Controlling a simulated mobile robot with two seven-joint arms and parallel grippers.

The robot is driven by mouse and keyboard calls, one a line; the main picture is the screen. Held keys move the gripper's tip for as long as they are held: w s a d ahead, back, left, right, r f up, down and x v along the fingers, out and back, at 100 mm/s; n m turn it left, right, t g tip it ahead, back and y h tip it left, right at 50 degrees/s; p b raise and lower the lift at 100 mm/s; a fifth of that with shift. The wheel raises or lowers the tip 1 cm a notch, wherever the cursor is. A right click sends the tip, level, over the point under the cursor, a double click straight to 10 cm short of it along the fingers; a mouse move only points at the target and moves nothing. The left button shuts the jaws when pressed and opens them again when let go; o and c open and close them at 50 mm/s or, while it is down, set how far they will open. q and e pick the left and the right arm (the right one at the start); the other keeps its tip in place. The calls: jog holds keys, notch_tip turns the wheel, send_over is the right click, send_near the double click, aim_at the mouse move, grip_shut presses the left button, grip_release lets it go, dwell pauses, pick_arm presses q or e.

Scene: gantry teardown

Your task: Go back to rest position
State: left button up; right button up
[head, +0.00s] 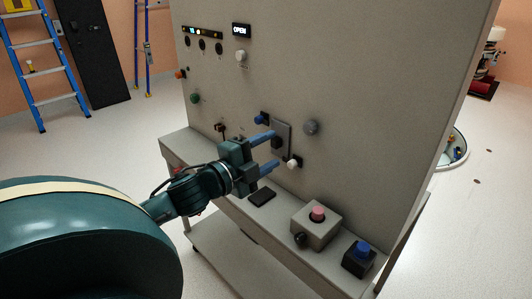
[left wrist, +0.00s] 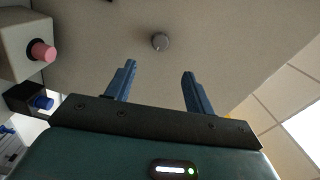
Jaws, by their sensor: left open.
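My left gripper (head: 272,151) is open in front of the grey upright panel (head: 350,70), its two blue fingers spread apart. In the head view its fingers overlap a grey plate with a dark knob (head: 278,142); I cannot tell whether they touch it. In the left wrist view the open fingers (left wrist: 160,75) have nothing between them, and a round grey knob (left wrist: 160,41) on the panel shows beyond them. That grey knob (head: 311,127) is right of the gripper in the head view. My right gripper is not in view.
Below the panel, a ledge carries a box with a pink button (head: 317,213), a dark box with a blue button (head: 361,250) and a flat black piece (head: 262,197). The panel has an OPEN display (head: 242,31). A blue ladder (head: 40,70) stands far left. Open floor surrounds the bench.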

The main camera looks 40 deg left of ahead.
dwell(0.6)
pick_arm(q)
jog(key=s+d+f+n+g+p, duration=0.1)
jog(key=s+d+f+n+g, duration=0.2)
jog(key=f, duration=0.6)
jog(key=s+d+f+n+g, duration=0.1)
jog(key=s+d+f+n, duration=0.3)
jog(key=f, duration=0.5)
jog(key=s+d+f+n+g+h, duration=0.1)
jog(key=s+d+f+n, duration=0.2)
jog(key=d+f, duration=0.2)
jog(key=s+d+f+n+g+h, duration=0.1)
jog(key=s+d+f+n+g, duration=0.1)
jog(key=d, duration=0.8)
notch_tip(320, 180, down, 3)
jog(key=shift+s+r+n+p, duration=0.1)
jog(key=shift+s+n+p, duration=0.35)
jog(key=shift+s+n, duration=0.55)
jog(key=shift+s, duration=0.15)
